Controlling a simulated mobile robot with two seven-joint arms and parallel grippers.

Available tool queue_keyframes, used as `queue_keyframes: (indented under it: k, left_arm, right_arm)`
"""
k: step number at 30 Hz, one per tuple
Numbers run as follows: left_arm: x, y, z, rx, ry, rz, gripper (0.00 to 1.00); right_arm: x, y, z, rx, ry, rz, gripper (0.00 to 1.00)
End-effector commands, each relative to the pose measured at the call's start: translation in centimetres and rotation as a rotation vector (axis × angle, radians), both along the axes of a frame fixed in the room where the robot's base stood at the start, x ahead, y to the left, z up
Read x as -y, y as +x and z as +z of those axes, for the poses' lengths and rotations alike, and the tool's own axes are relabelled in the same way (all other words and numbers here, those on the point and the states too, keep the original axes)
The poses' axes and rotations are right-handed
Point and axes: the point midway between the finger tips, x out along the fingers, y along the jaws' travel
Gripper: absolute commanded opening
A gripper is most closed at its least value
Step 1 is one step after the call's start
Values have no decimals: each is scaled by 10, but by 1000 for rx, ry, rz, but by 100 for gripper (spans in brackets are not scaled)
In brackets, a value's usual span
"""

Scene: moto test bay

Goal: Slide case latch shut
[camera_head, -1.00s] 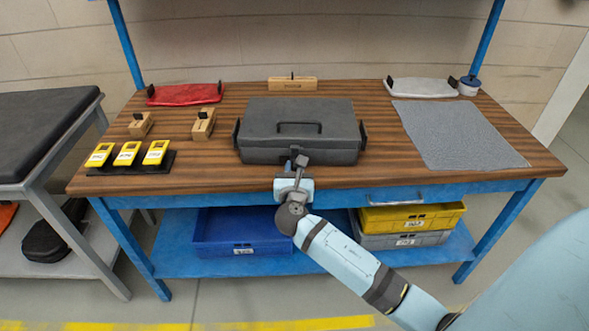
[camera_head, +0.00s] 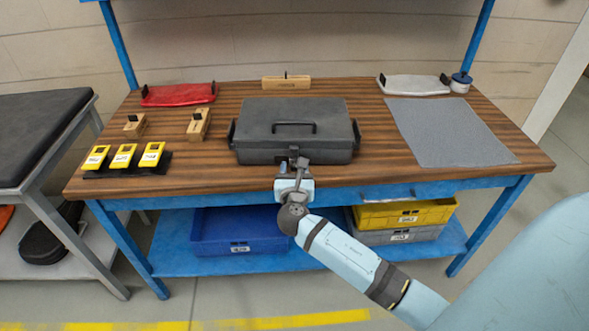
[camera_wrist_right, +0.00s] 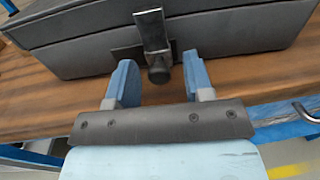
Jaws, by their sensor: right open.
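The dark grey case (camera_head: 294,130) stands shut-lidded on the wooden workbench, with a handle on its top. In the right wrist view the case's front wall (camera_wrist_right: 215,35) fills the top. The case latch (camera_wrist_right: 153,35) is a metal plate on the front face, with a dark round knob below it. My right gripper (camera_head: 293,172) is at the bench's front edge, in front of the case. In the right wrist view its two blue fingers (camera_wrist_right: 160,80) are open, one on each side of the knob. My left gripper is out of view.
Yellow devices (camera_head: 123,156) sit in a black holder at the left, near wooden blocks (camera_head: 199,125). A grey mat (camera_head: 450,132) covers the right. Bins (camera_head: 240,229) stand on the lower shelf.

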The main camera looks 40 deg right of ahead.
Motion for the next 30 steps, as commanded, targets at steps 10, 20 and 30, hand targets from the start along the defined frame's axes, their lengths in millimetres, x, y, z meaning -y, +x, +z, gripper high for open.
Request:
queue_keyframes:
  k: [10,20,30]
  left_arm:
    - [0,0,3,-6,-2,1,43]
    - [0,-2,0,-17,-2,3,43]
    - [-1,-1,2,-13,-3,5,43]
  right_arm:
    - [-37,-50,0,-3,3,1,47]
    - [-74,-100,0,-2,1,1,47]
    - [-81,-110,0,0,0,-1,47]
